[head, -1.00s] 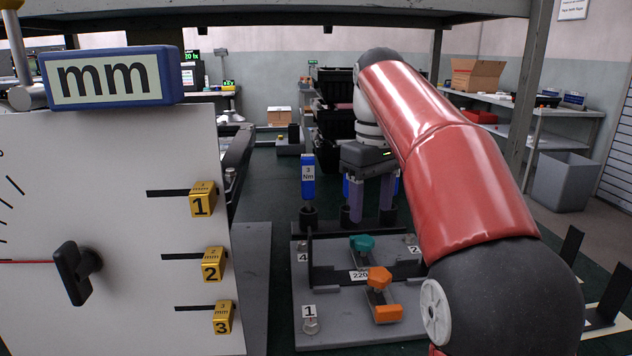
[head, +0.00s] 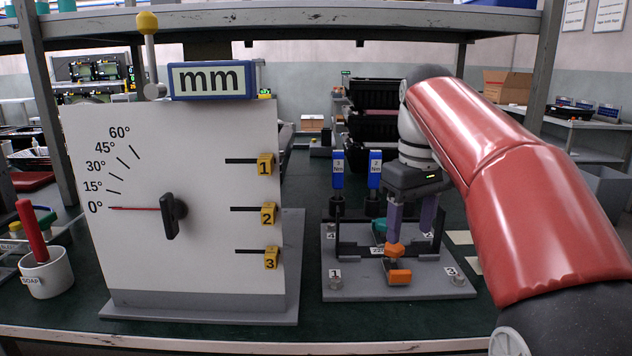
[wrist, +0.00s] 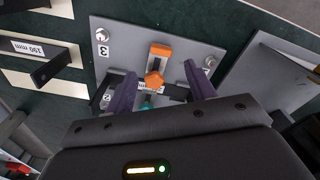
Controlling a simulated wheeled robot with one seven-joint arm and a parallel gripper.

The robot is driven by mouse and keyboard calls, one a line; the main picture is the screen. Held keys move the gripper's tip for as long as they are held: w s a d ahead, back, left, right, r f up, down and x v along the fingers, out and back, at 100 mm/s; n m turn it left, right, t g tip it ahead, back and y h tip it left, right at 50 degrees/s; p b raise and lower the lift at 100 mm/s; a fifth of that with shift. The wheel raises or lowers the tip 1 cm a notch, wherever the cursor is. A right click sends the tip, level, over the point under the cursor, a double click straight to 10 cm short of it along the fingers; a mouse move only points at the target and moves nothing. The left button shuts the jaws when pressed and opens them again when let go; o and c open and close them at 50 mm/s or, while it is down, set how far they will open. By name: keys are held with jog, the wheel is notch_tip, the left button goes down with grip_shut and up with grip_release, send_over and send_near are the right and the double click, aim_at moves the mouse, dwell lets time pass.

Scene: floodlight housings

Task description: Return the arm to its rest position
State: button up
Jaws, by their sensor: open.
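My red and black arm comes in from the right in the head view. My gripper (head: 411,217) points down above the grey fixture plate (head: 350,287), with its two purple fingers apart and nothing between them. The plate carries an orange clamp (head: 398,277) and a teal clamp (head: 379,226), and numbered bolts at its corners. In the wrist view the open fingers (wrist: 160,88) straddle the view of the orange clamp (wrist: 157,62). The teal clamp (wrist: 146,106) is partly hidden there by my gripper body.
A white angle board (head: 200,230) with a black pointer stands left of the plate. Two blue-labelled torque drivers (head: 338,170) stand behind the plate. A shelf beam (head: 300,22) crosses above. A white pot (head: 47,272) with a red handle is at far left.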

jog(key=s+f+m+t, duration=0.5)
jog(key=s+f, duration=1.3)
jog(key=s, duration=0.2)
jog(key=shift+s+f, duration=0.15)
